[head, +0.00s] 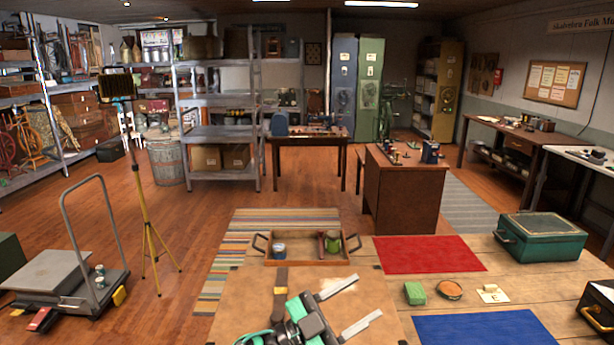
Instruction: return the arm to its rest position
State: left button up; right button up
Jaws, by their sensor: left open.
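My left gripper (350,306) shows at the bottom middle of the head view, over the near part of the worktable (390,295). Its two pale fingers are spread apart, with nothing between them. Its wrist has green and black parts. My right gripper is not in view. A wooden tray (300,260) with dark handles stands beyond the gripper on the table. It holds a blue-and-white tin (279,250) at its left and a green tin (333,243) at its right.
A red mat (428,254) and a blue mat (485,328) lie to the right. Between them are a green block (414,293), a round bowl (449,290) and a card marked E (493,294). A green case (541,240) stands at the far right. A black case (598,305) is nearer.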

pick_arm(q)
jog(key=a+f+n+t+y, duration=0.8)
jog(key=a+f+n+y, duration=0.8)
jog(key=a+n+y, duration=0.15)
jog(key=s+a+f+g+y, duration=0.1)
jog(key=s+a+f+g, duration=0.35)
jog(key=s, duration=0.35)
jog(key=s+a+f+g+y, duration=0.1)
jog(key=s+a+f+g, duration=0.4)
jog(key=s, duration=0.4)
jog(key=s+a+f+g+y, duration=0.2)
jog(key=s+a+f+g, duration=0.15)
jog(key=s+f, duration=0.4)
notch_tip(320, 180, down, 29)
jog(key=s+a+f+g, duration=0.1)
jog(key=s+a+f, duration=0.1)
jog(key=s+f, duration=0.8)
jog(key=s+a+f, duration=0.1)
jog(key=s+f, duration=0.9)
jog(key=shift+s+a+f+g, duration=0.15)
jog(key=shift+a+f+g, duration=0.25)
